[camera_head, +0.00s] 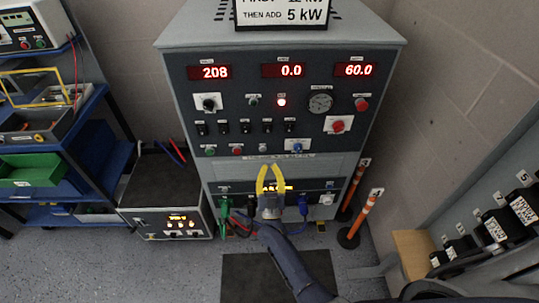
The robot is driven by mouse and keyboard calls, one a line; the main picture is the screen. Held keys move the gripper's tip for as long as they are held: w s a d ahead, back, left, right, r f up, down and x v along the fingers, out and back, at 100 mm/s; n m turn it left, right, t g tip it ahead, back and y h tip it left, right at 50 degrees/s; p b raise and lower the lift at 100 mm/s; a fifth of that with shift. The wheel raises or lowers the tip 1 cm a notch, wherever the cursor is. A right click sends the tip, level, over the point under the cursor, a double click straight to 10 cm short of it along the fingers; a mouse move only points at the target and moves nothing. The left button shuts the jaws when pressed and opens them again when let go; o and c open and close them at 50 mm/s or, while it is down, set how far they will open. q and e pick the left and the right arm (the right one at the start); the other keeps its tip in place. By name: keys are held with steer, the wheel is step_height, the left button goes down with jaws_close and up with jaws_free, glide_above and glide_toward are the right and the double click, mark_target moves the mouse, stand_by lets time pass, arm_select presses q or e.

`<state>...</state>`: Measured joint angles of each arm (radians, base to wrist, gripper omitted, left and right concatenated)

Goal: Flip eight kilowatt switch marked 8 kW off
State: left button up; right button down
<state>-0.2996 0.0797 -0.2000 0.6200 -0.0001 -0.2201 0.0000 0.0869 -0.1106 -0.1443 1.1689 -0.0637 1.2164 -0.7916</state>
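The grey load cabinet (180,110) stands upright ahead of me. A row of small black toggle switches (245,127) crosses its front panel below the gauge. Their labels are too small to read, so I cannot tell which one is marked 8 kW or how each is set. My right gripper (270,171) has yellow fingers pointing up at the cabinet. The fingers are apart with nothing visible between them. My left gripper is not in view.
Red displays (209,73) read 208, 0.0 and 60.0. A sign (282,14) tops the cabinet. Green, red and blue cable plugs (225,206) sit low. Orange posts (361,217) stand right, a blue shelf (97,210) left.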

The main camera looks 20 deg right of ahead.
steer(key=shift+v, duration=1)
steer(key=shift+w+f, duration=0.15)
steer(key=shift+f, duration=0.05)
